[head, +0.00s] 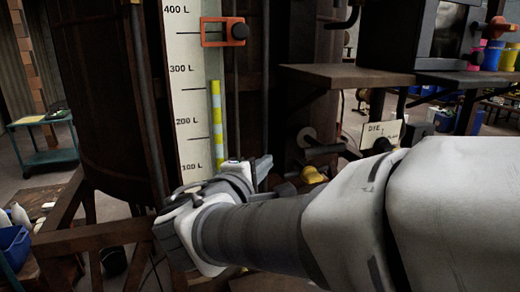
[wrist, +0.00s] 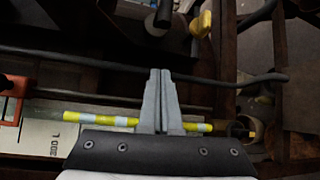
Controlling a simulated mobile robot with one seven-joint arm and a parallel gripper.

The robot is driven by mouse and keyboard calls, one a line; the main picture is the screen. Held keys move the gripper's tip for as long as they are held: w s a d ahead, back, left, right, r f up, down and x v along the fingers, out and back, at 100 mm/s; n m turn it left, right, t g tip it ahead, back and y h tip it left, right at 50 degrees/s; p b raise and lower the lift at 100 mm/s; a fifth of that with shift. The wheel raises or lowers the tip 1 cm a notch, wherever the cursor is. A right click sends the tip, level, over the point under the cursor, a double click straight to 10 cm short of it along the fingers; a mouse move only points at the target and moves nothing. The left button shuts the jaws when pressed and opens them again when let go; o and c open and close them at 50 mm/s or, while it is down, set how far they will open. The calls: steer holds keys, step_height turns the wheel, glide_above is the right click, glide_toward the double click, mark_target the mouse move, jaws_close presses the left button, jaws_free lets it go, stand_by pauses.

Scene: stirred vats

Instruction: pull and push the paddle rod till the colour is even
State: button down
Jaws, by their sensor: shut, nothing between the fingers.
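A large dark vat (head: 95,90) stands on the left in the head view, with a white litre scale (head: 185,85) on its right. A yellow and white striped rod (head: 216,115) runs upright along the scale; it also shows in the wrist view (wrist: 95,120), passing behind my fingers. A dark rod (wrist: 215,80) crosses the wrist view beyond the fingertips. I cannot tell which bar is the paddle rod, and the liquid's colour is hidden. My gripper (head: 262,168) is low in front of the scale. Its fingers (wrist: 160,72) are shut and empty.
A red-orange clamp (head: 222,32) sits high on the scale. A yellow-handled valve (head: 313,175) is right of my gripper. A brown shelf (head: 345,76) juts out at the right, with a "DIE" card (head: 382,134) below it. A wooden frame (head: 95,237) stands at lower left.

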mark_target(315, 144)
steer(key=w+d+p, duration=0.3)
steer(key=w+d, duration=0.2)
steer(key=shift+w+d+f, duration=0.2)
steer(key=shift+d+f, duration=0.05)
steer(key=shift+d, duration=0.15)
stand_by(0.5)
